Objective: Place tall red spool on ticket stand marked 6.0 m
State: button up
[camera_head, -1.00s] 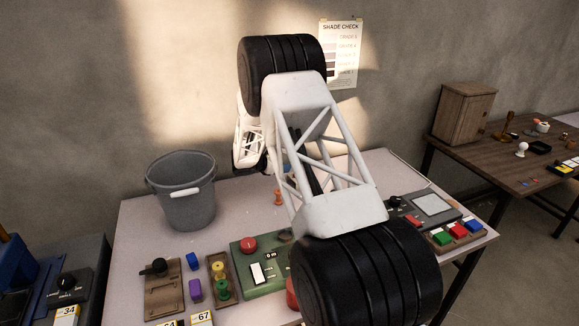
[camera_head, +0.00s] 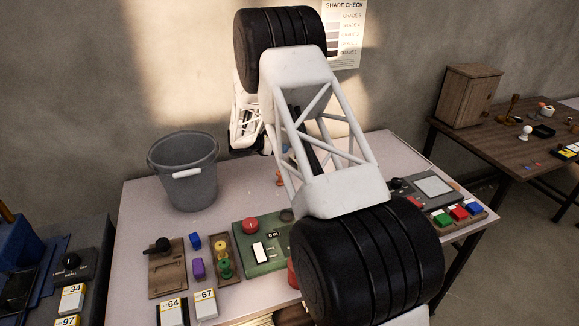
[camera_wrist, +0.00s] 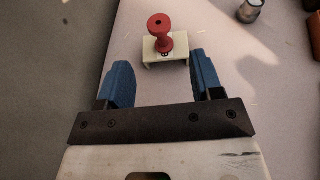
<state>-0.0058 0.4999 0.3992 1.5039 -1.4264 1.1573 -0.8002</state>
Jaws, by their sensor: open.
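In the wrist view a red spool (camera_wrist: 160,33) with a wide top, narrow waist and flared base stands upright on a small cream stand (camera_wrist: 152,56). The stand has a small dark mark on its front, too small to read. My gripper (camera_wrist: 163,80) is open and empty, its two blue fingers apart. The spool and stand lie just beyond the fingertips, roughly in line with the gap. In the head view my arm hides much of the table's middle, and I cannot make out the fingers there.
A grey bucket (camera_head: 190,188) stands at the table's back left. A green panel (camera_head: 262,251), a tray of spools (camera_head: 221,262) and number cards (camera_head: 204,303) are in front. Another control box (camera_head: 437,187) is at right. In the wrist view, a metal cup (camera_wrist: 250,10) sits upper right.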

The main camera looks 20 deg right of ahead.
jog(key=s+a+r+m+g+y, duration=0.15)
jog(key=s+r+m, duration=0.25)
jog(key=s+r, duration=0.45)
jog(key=s+a+r+m+y, duration=0.25)
jog(key=s+r, duration=0.35)
jog(key=s, duration=0.6)
jog(key=s+a+r+m+g+y, duration=0.15)
jog(key=s+r+m, duration=0.25)
jog(key=s+r, duration=0.5)
jog(key=s+a+m+t+y, duration=0.1)
jog(key=s+a+m+y, duration=0.1)
jog(key=s, duration=0.9)
jog(key=s+a+m+t+y, duration=0.1)
jog(key=s+a+m+y, duration=0.2)
jog(key=s, duration=0.9)
jog(key=s+a+m+t+y, duration=0.1)
jog(key=s+a+m, duration=0.3)
jog(key=s, duration=0.8)
jog(key=shift+s+a+r+m+y, duration=0.3)
jog(key=shift+r+m+y, duration=0.15)
jog(key=shift+y, duration=0.4)
